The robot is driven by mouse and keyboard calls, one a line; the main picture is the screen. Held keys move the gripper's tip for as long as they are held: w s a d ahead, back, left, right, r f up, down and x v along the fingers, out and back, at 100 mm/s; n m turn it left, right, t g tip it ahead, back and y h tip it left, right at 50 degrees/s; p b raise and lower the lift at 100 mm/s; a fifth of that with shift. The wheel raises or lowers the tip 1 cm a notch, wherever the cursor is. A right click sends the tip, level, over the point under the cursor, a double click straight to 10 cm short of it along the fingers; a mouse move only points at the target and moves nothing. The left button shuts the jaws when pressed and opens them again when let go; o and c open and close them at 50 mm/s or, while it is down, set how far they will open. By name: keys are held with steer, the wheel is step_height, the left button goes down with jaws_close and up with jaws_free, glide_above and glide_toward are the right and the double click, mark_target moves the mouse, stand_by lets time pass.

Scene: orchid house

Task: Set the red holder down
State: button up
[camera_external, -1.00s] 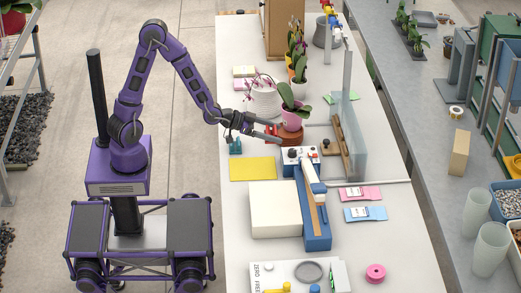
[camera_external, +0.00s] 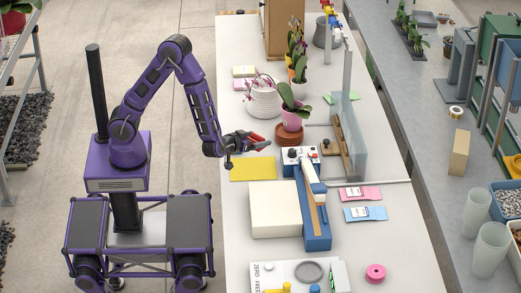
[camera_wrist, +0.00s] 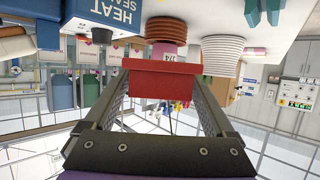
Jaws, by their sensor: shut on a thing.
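The red holder (camera_external: 256,138) is a small red block-like piece between the fingers of my gripper (camera_external: 262,146). In the wrist view, the red holder (camera_wrist: 163,84) spans the gap between both fingertips of my gripper (camera_wrist: 160,92), which is shut on it. The wrist picture is upside down, with the white bench top (camera_wrist: 285,55) at its top. The holder appears clear of the bench, over the area between the yellow sheet and the pots. A teal holder (camera_wrist: 262,12) stands on the bench in the wrist view; my gripper hides it in the outside view.
A yellow sheet (camera_external: 252,169) lies just in front of my gripper. Brown saucers (camera_external: 289,136) with a pink orchid pot (camera_external: 292,121) stand to the right, a white ribbed pot (camera_external: 263,101) behind. The blue heat sealer (camera_external: 316,232) and a cream box (camera_external: 275,210) are nearer the front.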

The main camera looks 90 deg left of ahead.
mark_target(256, 167)
step_height(256, 167, down, 9)
steer(key=shift+r+b, duration=0.1)
steer(key=shift+b, duration=0.6)
steer(key=shift+f+b, duration=0.5)
steer(key=shift+f, duration=0.05)
steer(key=shift+f, duration=0.1)
steer(key=shift+s, duration=0.1)
